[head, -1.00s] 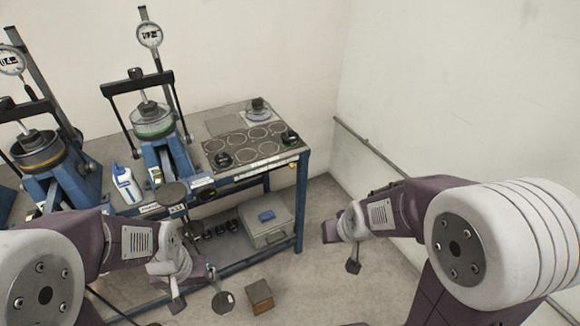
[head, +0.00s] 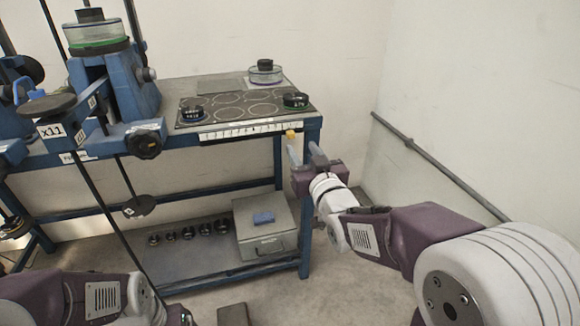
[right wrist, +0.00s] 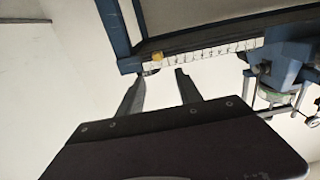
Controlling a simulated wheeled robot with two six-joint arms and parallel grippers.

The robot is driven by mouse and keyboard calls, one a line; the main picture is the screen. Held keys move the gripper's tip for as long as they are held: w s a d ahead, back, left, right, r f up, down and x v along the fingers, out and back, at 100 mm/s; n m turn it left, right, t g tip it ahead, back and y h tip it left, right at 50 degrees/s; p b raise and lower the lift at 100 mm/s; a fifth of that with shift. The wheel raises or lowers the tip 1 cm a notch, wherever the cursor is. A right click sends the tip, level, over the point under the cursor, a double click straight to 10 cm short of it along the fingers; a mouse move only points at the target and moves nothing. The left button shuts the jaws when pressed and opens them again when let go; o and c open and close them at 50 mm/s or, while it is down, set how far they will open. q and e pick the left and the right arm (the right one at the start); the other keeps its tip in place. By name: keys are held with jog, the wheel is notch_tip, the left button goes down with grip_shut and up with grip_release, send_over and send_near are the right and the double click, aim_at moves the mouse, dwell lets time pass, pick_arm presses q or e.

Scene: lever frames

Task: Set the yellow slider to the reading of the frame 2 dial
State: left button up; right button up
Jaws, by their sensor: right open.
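The yellow slider (head: 290,134) is a small block near the right end of the white scale strip (head: 235,132) on the bench's front edge. It also shows in the right wrist view (right wrist: 157,57), near the strip's left end there. My right gripper (head: 304,154) is open and empty, its fingers pointing up toward the slider. In the right wrist view the open fingertips (right wrist: 158,75) lie just short of the slider, one to each side, apart from it. A blue lever frame (head: 112,85) stands at the left. No dial face shows now.
A black plate with ring marks (head: 232,97) holds dark weights. A clear dish (head: 265,73) stands behind. A grey case (head: 264,240) and several small weights rest on the lower shelf. A rail (head: 435,160) runs along the right wall.

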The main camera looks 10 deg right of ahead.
aim_at(292, 135)
jog(key=w, duration=0.2)
jog(key=w+b, duration=0.1)
jog(key=w, duration=0.2)
jog(key=w+f, duration=0.1)
jog(key=w, duration=0.2)
jog(key=shift+b, duration=0.4)
jog(key=shift+w+r, duration=0.1)
jog(key=shift+w, duration=0.45)
pick_arm(q)
notch_tip(292, 135, down, 3)
jog(key=shift+r, duration=0.1)
pick_arm(e)
jog(key=shift+a, duration=0.1)
grip_shut()
